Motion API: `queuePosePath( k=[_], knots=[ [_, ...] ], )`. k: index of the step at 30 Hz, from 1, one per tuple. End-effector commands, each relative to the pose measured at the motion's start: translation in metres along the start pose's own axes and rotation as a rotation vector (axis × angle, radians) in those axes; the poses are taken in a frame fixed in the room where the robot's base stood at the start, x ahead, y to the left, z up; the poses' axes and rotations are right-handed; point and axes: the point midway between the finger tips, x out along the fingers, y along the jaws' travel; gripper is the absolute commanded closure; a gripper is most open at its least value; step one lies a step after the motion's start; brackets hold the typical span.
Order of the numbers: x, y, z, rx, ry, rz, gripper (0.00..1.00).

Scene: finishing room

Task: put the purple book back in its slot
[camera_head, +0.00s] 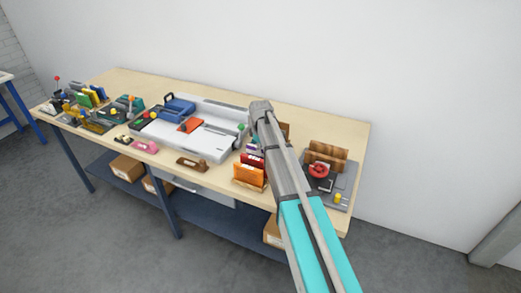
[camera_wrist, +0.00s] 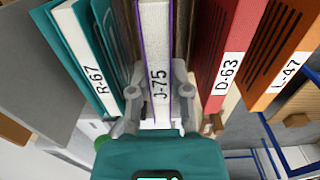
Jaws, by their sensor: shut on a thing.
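The purple book (camera_wrist: 155,40) has a pale spine marked J-75 with purple edges and stands in the middle of the wrist view. My gripper (camera_wrist: 158,88) is shut on it, one finger on each side of the spine. The book lines up with a gap between the teal book (camera_wrist: 84,55) marked R-67 on the left and the red book (camera_wrist: 222,65) marked D-63 on the right. I cannot tell how deep it sits in the gap. In the head view my arm hides the gripper and part of the book row.
An orange book (camera_wrist: 285,55) marked L-47 stands right of the red one. In the head view, a large white machine (camera_head: 205,140) sits left of the books on the workbench (camera_head: 340,130). A grey tray (camera_head: 345,180) with a red round item is to the right.

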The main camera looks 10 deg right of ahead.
Motion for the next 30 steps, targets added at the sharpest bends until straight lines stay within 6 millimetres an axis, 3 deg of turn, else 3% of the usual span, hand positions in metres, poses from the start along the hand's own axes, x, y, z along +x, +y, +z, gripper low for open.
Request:
queuePosePath(
  k=[20, 21, 23, 30],
  knots=[
    [0.0103, -0.0004, -0.0005, -0.001, 0.0, 0.0, 1.0],
    [0.0103, -0.0004, -0.0005, -0.001, 0.0, 0.0, 0.73],
    [0.0097, -0.0004, -0.0006, -0.001, 0.0, 0.0, 0.62],
    [0.0097, -0.0005, -0.0005, -0.001, 0.0, 0.0, 0.61]
  ],
)
